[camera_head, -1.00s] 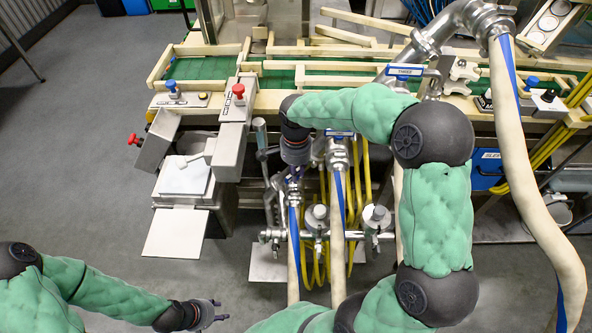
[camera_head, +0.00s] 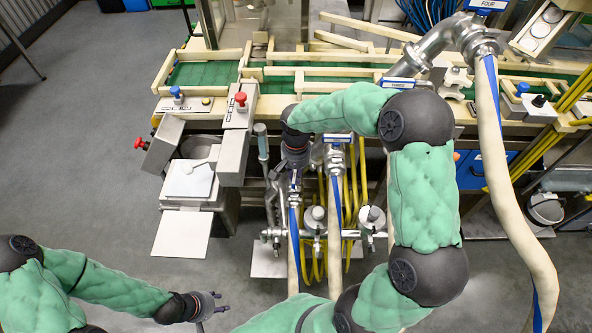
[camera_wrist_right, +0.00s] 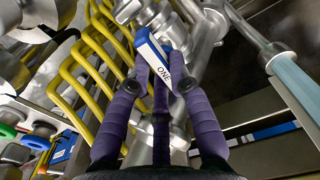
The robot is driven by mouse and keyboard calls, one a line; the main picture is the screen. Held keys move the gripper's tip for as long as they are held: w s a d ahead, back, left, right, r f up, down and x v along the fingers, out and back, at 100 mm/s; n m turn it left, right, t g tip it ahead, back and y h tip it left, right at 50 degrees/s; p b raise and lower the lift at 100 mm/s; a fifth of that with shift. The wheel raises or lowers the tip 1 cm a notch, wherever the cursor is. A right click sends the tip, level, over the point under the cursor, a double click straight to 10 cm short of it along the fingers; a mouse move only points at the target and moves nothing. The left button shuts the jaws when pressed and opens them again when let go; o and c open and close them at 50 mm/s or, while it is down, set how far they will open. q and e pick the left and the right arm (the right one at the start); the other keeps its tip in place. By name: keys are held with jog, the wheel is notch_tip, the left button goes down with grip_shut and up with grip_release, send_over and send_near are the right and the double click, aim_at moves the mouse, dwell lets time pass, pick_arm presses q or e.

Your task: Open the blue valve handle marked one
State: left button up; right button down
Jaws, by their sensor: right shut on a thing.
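The blue valve handle with a white label reading ONE (camera_wrist_right: 153,57) runs diagonally in the right wrist view, on a silver metal valve. My right gripper (camera_wrist_right: 160,85) is shut on this handle, its purple fingers on either side of it. In the head view my right gripper (camera_head: 296,172) reaches down at the top of the leftmost hose, and the handle there is mostly hidden by the gripper and wrist. My left gripper (camera_head: 217,302) is low at the left, over the floor, away from the valves. Its fingers look apart and empty.
Beside the gripped valve stands another blue-handled valve (camera_head: 337,140) with its own hose. A valve labelled FOUR (camera_head: 486,5) is at the upper right. Yellow hoses (camera_head: 352,200) hang behind. A red button (camera_head: 240,98) sits left on the machine.

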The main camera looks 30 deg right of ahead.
jog(key=shift+n, duration=0.7)
jog(key=c, duration=1.1)
grip_release()
jog(key=shift+c, duration=0.2)
notch_tip(320, 180, up, 12)
jog(key=shift+f, duration=0.1)
